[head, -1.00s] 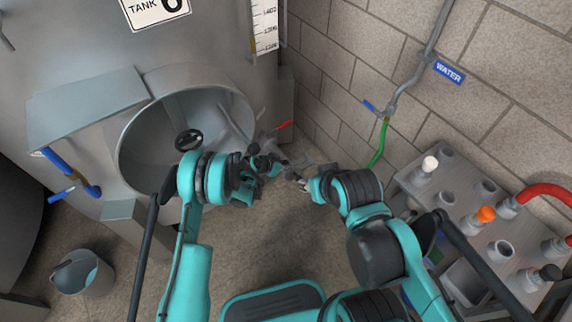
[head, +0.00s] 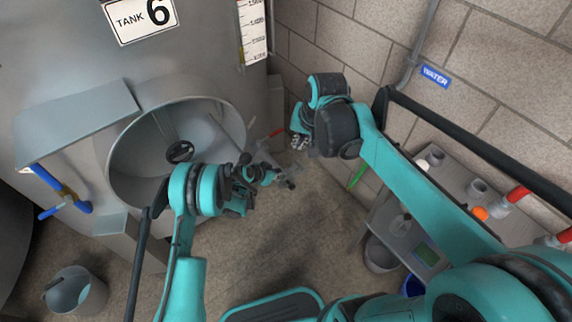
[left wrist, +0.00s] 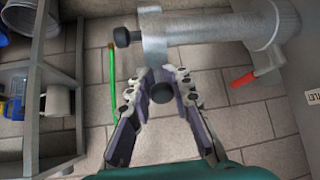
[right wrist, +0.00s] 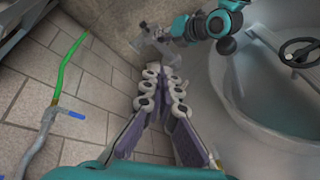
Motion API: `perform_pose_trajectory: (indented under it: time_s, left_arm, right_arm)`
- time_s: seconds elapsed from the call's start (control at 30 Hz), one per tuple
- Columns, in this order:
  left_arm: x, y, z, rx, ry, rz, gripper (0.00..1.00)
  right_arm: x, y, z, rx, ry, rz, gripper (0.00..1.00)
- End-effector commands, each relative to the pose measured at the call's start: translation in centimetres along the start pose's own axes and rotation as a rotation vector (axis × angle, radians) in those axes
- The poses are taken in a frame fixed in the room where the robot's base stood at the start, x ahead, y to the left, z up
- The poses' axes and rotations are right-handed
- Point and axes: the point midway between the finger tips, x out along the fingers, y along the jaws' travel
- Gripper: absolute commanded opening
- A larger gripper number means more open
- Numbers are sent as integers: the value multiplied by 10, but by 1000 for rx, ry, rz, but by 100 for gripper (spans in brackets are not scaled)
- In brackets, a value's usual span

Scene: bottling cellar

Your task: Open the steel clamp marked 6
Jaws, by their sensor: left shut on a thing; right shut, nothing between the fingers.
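My left gripper (head: 272,176) is in front of the open round hatch of the tank, low by the outlet pipework. In the left wrist view it (left wrist: 160,78) is shut on part of the steel clamp (left wrist: 153,40), with a black knob (left wrist: 162,92) between its fingers. A second black knob (left wrist: 122,37) sticks out on the clamp's left. In the head view the clamp (head: 290,178) is small; no 6 is readable on it. My right gripper (head: 299,142) is shut and empty, up and right of the left one, apart from the clamp.
The tank sign (head: 142,15) reads TANK 6. A pipe (left wrist: 220,28) meets the clamp; a red handle (left wrist: 243,79) is beside it. A green hose (right wrist: 68,65) runs along the brick wall. A steel bench (head: 385,203) is at right, a bucket (head: 78,290) at lower left.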

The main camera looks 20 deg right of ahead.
Motion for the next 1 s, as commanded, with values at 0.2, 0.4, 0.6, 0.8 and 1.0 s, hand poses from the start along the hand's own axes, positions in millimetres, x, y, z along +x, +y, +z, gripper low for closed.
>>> perform_pose_trajectory:
  time_s: [0.2, 0.4, 0.6, 0.8, 1.0]
  left_arm:
    - [-1, -4, 2, -1, -1, -8, 0]
    - [-1, -5, 1, -1, -1, -9, 0]
    - [-1, -5, 1, -1, 0, -9, 0]
    - [-1, -5, 1, -1, 0, -9, 0]
    - [-1, -5, 1, -1, 0, -10, 0]
  right_arm:
    - [41, -8, -52, 203, -107, 23, 0]
    - [91, -6, -90, 385, -203, 53, 0]
    - [152, 4, -118, 562, -297, 93, 0]
    - [216, 22, -133, 727, -386, 141, 0]
    - [263, 38, -135, 841, -450, 181, 0]
